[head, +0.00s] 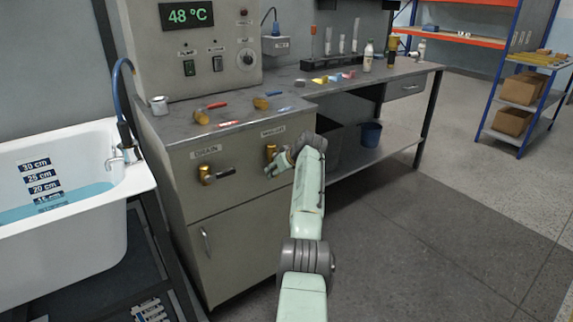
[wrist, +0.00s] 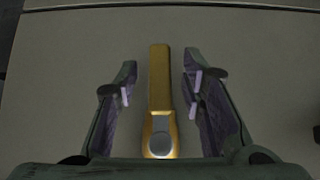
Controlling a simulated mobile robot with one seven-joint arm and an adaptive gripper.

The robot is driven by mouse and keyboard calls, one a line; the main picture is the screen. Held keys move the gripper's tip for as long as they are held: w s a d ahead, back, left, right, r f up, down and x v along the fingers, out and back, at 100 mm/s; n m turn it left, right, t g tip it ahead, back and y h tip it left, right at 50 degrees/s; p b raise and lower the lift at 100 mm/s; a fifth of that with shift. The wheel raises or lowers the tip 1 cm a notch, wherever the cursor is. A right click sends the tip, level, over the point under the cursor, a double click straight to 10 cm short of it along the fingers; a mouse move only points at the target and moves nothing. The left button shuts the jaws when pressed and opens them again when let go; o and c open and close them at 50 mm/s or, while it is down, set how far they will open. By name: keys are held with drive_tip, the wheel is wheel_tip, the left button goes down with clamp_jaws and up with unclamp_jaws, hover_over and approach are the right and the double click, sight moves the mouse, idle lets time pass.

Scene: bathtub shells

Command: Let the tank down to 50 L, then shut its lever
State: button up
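The tank is a white tub (head: 75,245) at the left of the head view. Blue water (head: 85,195) stands in it, its surface near the 15 and 20 cm marks of the scale (head: 42,186); no litre marks show. On the cabinet front, a left valve, seemingly labelled DRAIN, has a brass body (head: 206,174) and a dark lever (head: 226,172) pointing right. My gripper (head: 279,164) is at a second brass valve (head: 270,152) to its right, whose label is too small to read. In the wrist view a brass bar (wrist: 159,85) stands between my open fingers, gaps on both sides.
A panel (head: 195,50) above the bench reads 48 °C and has switches and a knob. A blue bucket (head: 371,133) is on the lower shelf. The floor at right is clear.

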drive_tip(key=v, duration=1)
drive_tip(key=shift+s, duration=0.2)
drive_tip(key=shift+d+r, duration=0.1)
idle(6.7)
